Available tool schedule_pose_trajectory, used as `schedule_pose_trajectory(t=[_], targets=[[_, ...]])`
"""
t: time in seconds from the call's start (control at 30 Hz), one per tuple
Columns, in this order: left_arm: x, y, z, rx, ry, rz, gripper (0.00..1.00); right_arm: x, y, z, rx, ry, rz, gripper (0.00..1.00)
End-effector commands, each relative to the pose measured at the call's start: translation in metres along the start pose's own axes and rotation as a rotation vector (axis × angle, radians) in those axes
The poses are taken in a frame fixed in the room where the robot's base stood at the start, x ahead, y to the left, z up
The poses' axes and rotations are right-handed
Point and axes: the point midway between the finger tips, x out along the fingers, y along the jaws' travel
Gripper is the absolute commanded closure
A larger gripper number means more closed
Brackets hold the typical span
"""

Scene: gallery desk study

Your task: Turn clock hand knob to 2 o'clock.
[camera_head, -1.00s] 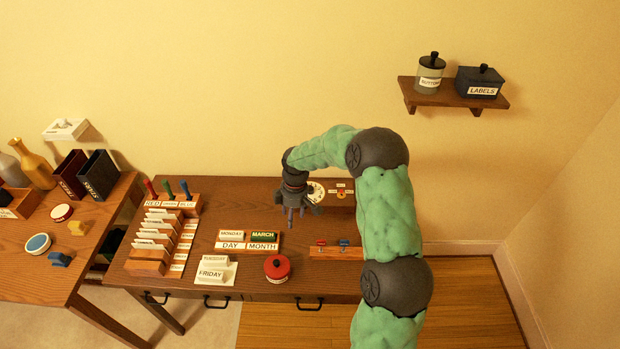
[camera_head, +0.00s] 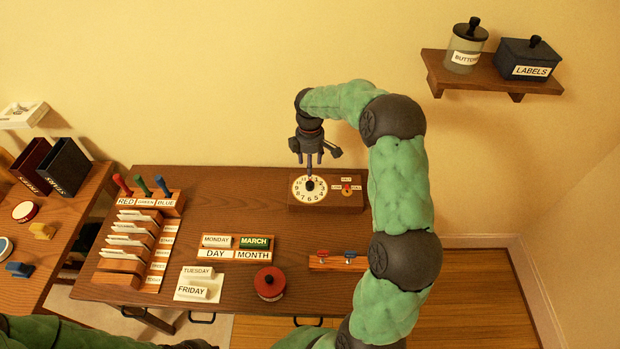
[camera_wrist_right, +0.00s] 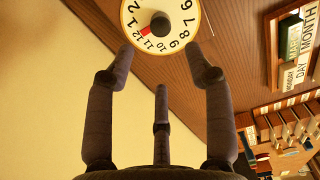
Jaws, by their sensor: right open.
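The white clock dial (camera_head: 298,193) with black numerals sits on a brown wooden block at the back of the desk. Its dark round knob (camera_head: 310,186) is at the dial's centre. My right gripper (camera_head: 309,167) points down just above the dial, fingers spread and empty. In the right wrist view its fingertips (camera_wrist_right: 160,55) appear apart from the knob. The dial's top edge is cut off there. My left gripper is out of view.
Right of the dial, the same block (camera_head: 346,203) carries small labels and a small knob. A red-lidded pot (camera_head: 270,283), day and month tiles (camera_head: 235,247) and a card rack (camera_head: 130,245) stand in front and left. The wall is close behind.

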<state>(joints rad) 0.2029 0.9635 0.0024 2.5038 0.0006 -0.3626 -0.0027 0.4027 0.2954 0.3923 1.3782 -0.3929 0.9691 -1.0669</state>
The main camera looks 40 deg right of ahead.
Motion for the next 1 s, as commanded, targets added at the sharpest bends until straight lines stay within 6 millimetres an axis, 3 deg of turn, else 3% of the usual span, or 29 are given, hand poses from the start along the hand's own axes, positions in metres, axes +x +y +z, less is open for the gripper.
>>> schedule_pose_trajectory(t=[0.3,0.5,0.7,1.0], targets=[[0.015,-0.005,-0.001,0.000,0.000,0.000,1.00,0.058,-0.001,0.000,-0.001,-0.002,-0.004,0.47],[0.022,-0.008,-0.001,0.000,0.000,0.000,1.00,0.086,-0.001,0.000,0.000,-0.001,-0.004,0.47],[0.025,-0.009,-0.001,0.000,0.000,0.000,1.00,0.098,-0.001,0.000,0.000,-0.001,-0.002,0.47],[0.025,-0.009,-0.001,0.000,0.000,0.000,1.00,0.099,-0.001,0.000,0.000,0.000,-0.002,0.47]])
